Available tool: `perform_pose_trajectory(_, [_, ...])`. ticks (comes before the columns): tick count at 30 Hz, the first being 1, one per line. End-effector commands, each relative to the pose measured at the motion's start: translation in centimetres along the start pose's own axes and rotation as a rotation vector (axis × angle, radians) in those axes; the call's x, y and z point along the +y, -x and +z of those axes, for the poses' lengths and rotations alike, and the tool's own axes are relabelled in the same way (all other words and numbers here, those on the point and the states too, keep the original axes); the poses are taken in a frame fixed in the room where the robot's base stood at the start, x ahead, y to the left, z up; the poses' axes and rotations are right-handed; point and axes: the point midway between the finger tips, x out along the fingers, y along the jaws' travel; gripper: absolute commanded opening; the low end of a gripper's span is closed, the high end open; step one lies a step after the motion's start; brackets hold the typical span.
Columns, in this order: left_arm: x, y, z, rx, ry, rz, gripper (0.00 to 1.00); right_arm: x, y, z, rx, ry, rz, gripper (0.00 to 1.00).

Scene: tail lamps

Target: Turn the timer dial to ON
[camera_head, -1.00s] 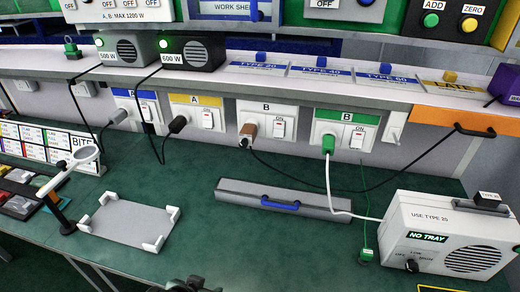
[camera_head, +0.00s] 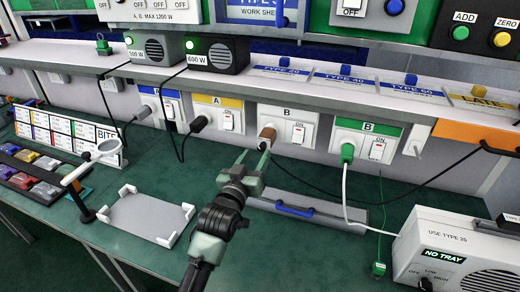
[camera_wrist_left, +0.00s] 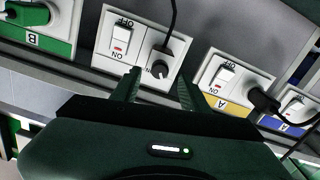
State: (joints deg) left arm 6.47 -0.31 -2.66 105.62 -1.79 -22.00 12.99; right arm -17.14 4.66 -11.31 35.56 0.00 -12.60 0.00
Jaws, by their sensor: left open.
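In the head view, a brown plug-in unit (camera_head: 267,134) sits in the white B outlet plate (camera_head: 290,127) beside a rocker switch. My left gripper (camera_head: 253,157) is open and empty, just below and in front of the unit. In the wrist view its two fingers (camera_wrist_left: 160,87) stand either side of the dial, seemingly short of it.
A grey bar with a blue handle (camera_head: 295,210) lies on the green bench right of my gripper. A white tray (camera_head: 140,216) and a lamp stand are left. The green-framed B outlet (camera_head: 366,141) with a green plug is right. A black cord hangs nearby.

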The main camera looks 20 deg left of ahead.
Motion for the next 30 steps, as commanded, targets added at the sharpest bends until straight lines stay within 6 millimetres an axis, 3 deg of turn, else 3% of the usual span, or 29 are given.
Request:
perform_pose_trajectory(7, [0.0, -3.0, 0.0, -0.002, 0.000, 0.000, 0.45, -0.1, 0.6, 0.0, -0.001, 0.002, -0.001, 0.36])
perform_pose_trajectory(17, [0.0, -3.4, 0.1, -0.002, 0.000, 0.000, 0.45, -0.2, 0.6, 0.0, -0.001, 0.003, -0.002, 0.36])
perform_pose_trajectory(22, [0.0, -3.4, 0.1, -0.002, -0.001, 0.000, 0.00, -0.2, 0.6, 0.0, -0.001, 0.003, -0.003, 0.36])
perform_pose_trajectory(30, [0.0, -3.4, 0.1, -0.003, -0.012, 0.000, 0.00, -0.3, 0.7, 0.0, -0.001, 0.003, -0.004, 0.36])
